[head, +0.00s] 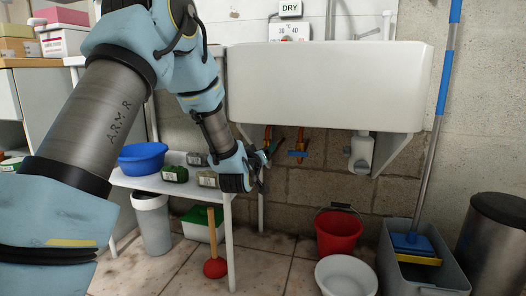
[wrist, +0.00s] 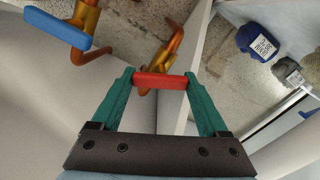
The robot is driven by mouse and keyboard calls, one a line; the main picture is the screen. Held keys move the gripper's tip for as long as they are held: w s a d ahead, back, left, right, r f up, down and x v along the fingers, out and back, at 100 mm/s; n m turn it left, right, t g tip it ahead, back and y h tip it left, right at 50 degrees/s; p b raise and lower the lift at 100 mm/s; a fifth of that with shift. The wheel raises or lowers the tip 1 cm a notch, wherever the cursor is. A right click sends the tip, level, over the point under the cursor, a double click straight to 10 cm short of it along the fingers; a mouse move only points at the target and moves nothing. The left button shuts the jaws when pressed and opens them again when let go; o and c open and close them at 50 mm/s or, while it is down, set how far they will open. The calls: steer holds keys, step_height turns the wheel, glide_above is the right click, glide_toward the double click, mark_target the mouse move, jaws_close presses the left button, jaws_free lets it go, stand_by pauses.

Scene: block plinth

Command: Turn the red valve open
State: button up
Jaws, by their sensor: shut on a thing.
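The red valve handle (wrist: 161,81) is a short red bar on a copper pipe (wrist: 165,57), seen in the wrist view. It lies crosswise between the two green fingers of my gripper (wrist: 161,84), which are shut on its two ends. In the head view my gripper (head: 264,158) is below the left part of the white sink (head: 325,85); the red handle is hard to make out there, largely hidden by the gripper. A second valve with a blue handle (head: 298,154) is to the right; it also shows at upper left in the wrist view (wrist: 57,29).
A white shelf (head: 150,181) with a blue bowl (head: 143,158) and labelled blocks (head: 207,179) stands left of the gripper. A sink bracket (head: 398,152) is at right. A plunger (head: 214,266), red bucket (head: 338,232) and white basin (head: 345,276) are on the floor.

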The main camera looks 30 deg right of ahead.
steer(key=n, duration=0.6)
steer(key=shift+w+a+p, duration=0.1)
steer(key=shift+p, duration=0.2)
steer(key=n+p, duration=0.1)
steer(key=n, duration=0.5)
steer(key=shift+f+n, duration=0.15)
steer(key=shift+n, duration=0.25)
steer(key=o, duration=1.2)
steer(key=shift+o, duration=0.2)
steer(key=p+v, duration=0.3)
steer(key=v, duration=0.8)
